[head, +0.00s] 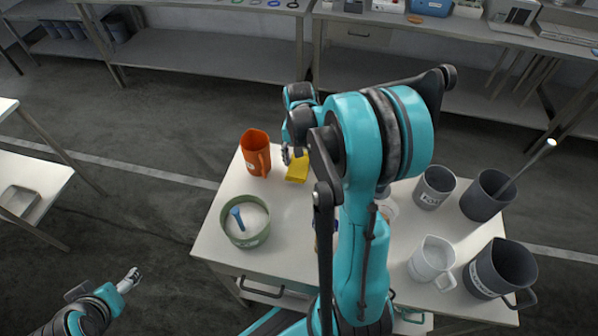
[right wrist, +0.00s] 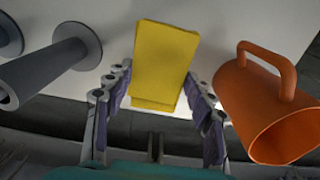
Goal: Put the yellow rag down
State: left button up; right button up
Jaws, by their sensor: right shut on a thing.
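The yellow rag (head: 298,168) is a folded block at the far side of the white table (head: 215,225), just right of the orange jug (head: 256,150). It also shows in the right wrist view (right wrist: 163,60), between the two fingers. My right gripper (head: 291,156) is shut on the rag; my right arm hides part of it in the head view. Whether the rag touches the table is hard to tell. My left gripper (head: 131,279) is off the table at the lower left, small in view, with nothing visible in it.
A green bowl (head: 247,238) with white contents and a blue scoop stands at the table's left. Grey containers (head: 434,188) and a white jug (head: 432,262) stand at the right. Bare tabletop lies between the bowl and my right arm. A workbench (head: 370,35) runs behind.

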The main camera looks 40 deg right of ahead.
aim_at(299, 164)
notch_tip(299, 164, down, 4)
jog(key=shift+f+b, duration=0.1)
jog(key=shift+b, duration=0.6)
jog(key=o, duration=1)
